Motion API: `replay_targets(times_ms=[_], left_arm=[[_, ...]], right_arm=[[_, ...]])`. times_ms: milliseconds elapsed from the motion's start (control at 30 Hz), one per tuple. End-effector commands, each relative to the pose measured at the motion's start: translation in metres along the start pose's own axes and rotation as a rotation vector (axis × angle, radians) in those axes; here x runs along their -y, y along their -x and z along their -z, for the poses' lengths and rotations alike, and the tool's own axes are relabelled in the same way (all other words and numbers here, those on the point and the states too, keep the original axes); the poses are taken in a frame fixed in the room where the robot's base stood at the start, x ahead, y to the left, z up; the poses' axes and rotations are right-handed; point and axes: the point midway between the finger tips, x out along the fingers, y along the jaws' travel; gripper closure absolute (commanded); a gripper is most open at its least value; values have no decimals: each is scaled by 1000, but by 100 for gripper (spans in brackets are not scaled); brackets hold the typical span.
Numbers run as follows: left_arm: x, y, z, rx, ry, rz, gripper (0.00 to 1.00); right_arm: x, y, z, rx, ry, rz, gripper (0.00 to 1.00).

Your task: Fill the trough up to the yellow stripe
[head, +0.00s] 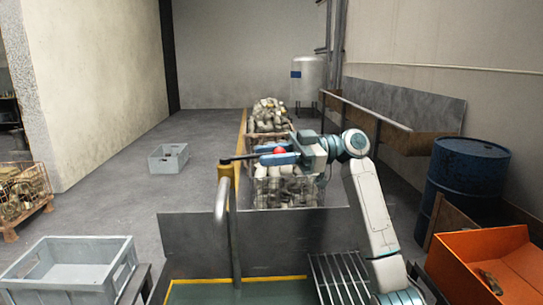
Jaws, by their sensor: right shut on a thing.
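The trough (195,262) is at the bottom centre, with grey metal walls. A yellow stripe (240,280) runs along its inside, and a flat green surface (235,294) lies below the stripe; I cannot tell its depth. A grey curved pipe (222,205) stands over the trough. A dark lever (238,159) extends level near the top of the pipe, with a red knob (280,150) at my right gripper. My right gripper (275,153) comes in from the right and is shut around the knob, partly hiding it. My left gripper is out of view.
A slatted metal rack (340,280) lies right of the trough. Wire crates of pale pieces (286,190) stand behind it. An orange bin (485,262) and blue barrel (467,172) are at right. A grey crate (70,275) is at lower left. The left floor is mostly clear.

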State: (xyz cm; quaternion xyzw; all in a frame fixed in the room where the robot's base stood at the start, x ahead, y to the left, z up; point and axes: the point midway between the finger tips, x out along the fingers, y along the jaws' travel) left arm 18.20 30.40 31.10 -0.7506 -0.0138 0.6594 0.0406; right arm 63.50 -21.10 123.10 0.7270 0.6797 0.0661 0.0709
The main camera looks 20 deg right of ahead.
Motion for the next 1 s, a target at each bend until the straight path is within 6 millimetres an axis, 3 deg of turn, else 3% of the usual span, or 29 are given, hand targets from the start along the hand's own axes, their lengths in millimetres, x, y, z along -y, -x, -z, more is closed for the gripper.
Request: replay_targets(times_ms=[67, 100, 200, 567, 767, 1000], left_arm=[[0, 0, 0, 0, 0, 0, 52], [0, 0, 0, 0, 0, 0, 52], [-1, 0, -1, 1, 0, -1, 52], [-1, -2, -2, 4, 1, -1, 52], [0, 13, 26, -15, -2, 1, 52], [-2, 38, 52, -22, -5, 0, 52]], right_arm=[[0, 0, 0, -1, -1, -1, 100], [0, 0, 0, -1, -1, -2, 70], [0, 0, 0, -1, -1, -2, 52], [0, 4, -1, 0, 0, -2, 52], [0, 31, -2, 2, 0, -5, 52], [-1, 76, -3, 1, -1, -4, 52]])
